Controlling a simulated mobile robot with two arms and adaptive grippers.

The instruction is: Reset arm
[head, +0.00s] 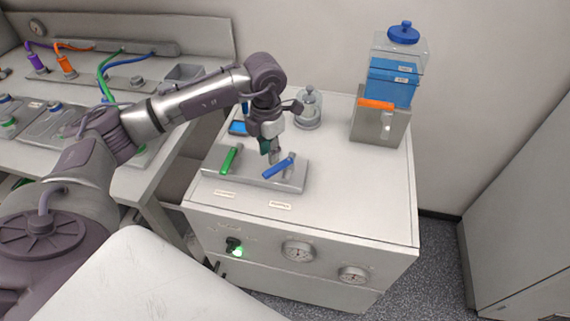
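My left arm comes in from the left and reaches over the white cabinet top. My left gripper (273,154) points down over a grey valve plate (255,182), close beside a blue lever handle (279,167). A green lever handle (229,160) sits on the same plate, to the left of the gripper. The fingers look close together and small, so I cannot tell whether they are open or shut, or whether they touch the blue handle. My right gripper is not in view.
A blue-liquid container (391,82) on a grey stand with an orange handle stands at the back right. A glass jar (308,108) stands behind the gripper. The left bench (160,155) carries coloured cables and connectors. The cabinet top's right side is clear.

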